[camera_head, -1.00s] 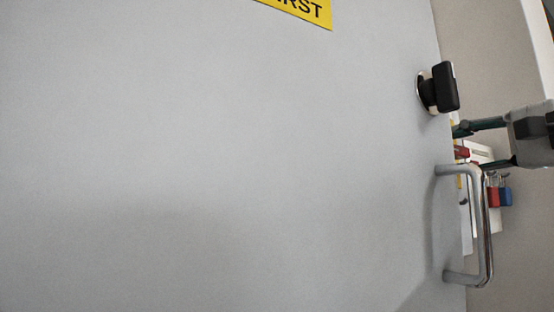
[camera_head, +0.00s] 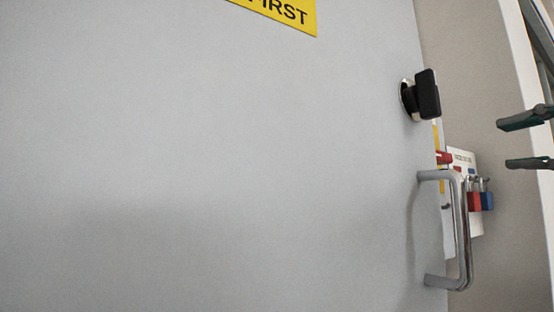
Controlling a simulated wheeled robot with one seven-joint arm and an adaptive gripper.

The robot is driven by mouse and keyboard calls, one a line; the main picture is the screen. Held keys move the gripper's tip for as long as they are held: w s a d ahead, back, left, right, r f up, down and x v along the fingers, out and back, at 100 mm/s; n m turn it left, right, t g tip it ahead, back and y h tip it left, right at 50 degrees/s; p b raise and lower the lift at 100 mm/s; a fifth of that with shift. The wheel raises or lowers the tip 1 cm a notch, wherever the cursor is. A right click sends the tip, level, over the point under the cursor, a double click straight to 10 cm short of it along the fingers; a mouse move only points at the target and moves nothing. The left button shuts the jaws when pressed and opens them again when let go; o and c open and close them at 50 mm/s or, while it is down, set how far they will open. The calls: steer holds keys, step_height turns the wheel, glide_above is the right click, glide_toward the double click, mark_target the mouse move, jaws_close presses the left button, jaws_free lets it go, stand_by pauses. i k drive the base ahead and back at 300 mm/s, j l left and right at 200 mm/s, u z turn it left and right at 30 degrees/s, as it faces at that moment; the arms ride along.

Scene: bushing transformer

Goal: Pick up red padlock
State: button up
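A red padlock (camera_head: 474,202) hangs at a white board (camera_head: 464,160) on the wall at the right, partly hidden behind the metal door handle. A blue padlock (camera_head: 487,201) hangs just right of it. My gripper (camera_head: 528,144) is at the right edge of the view, above and to the right of the padlocks. Its two dark fingers point left and are spread apart with nothing between them. The rest of my gripper is cut off by the frame.
A large grey door or panel (camera_head: 210,160) fills most of the view. Its metal handle (camera_head: 461,235) and black knob (camera_head: 427,95) stick out near the padlocks. Another red item (camera_head: 444,157) shows above the handle. A yellow sign (camera_head: 290,12) is at the top.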

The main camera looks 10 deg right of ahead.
mark_target(473, 202)
steer(key=i+l, duration=0.1)
steer(key=l, duration=0.3)
steer(key=i+l, duration=0.1)
steer(key=l, duration=0.3)
steer(key=i+l, duration=0.1)
steer(key=l, duration=0.25)
